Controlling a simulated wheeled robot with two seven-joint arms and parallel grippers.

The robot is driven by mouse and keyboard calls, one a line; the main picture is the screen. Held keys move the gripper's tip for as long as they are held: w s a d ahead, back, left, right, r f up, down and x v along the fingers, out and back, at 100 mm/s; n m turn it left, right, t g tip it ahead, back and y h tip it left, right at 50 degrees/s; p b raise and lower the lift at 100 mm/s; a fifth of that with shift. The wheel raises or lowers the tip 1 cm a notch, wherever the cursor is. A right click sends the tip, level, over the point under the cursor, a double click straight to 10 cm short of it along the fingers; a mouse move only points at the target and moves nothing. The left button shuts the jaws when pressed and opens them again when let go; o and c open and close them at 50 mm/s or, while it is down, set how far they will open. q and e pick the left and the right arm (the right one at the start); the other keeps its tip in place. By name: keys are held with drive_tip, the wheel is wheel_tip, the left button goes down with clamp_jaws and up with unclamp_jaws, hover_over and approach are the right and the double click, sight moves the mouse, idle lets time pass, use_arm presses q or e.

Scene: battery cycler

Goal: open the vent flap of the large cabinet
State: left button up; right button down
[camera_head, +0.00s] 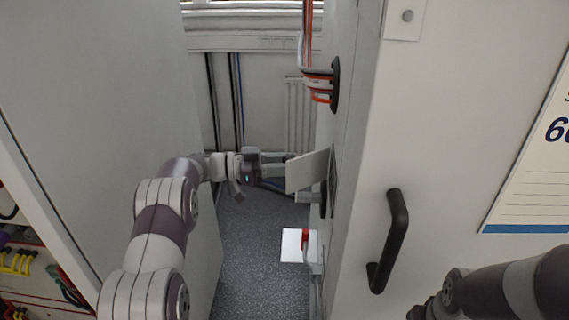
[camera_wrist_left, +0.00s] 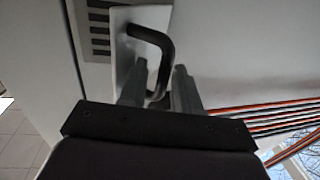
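The large cabinet (camera_head: 455,120) fills the right of the head view. Its vent flap (camera_head: 308,170) is a pale plate standing out at an angle from the cabinet's side, with a dark area behind it. In the left wrist view the flap (camera_wrist_left: 122,62) carries a black bent handle (camera_wrist_left: 158,42), and dark vent slots (camera_wrist_left: 97,30) show beside it. My left gripper (camera_head: 286,165) is at the flap; its two fingers (camera_wrist_left: 160,78) are apart, with part of the handle between them. A firm hold is not visible. My right arm shows at the lower right; its gripper is out of view.
A grey cabinet (camera_head: 110,90) stands on the left, leaving a narrow aisle of carpet (camera_head: 245,250). A black door handle (camera_head: 392,240) juts from the large cabinet's front. Orange and black cables (camera_head: 318,85) enter its side above the flap. A red-topped item (camera_head: 305,237) sits below.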

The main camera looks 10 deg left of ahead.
use_arm(q)
drive_tip(key=b+v, duration=0.4)
drive_tip(key=v, duration=0.8)
drive_tip(key=shift+a, duration=0.35)
drive_tip(key=shift+s+r, duration=0.1)
drive_tip(key=shift+s, duration=0.05)
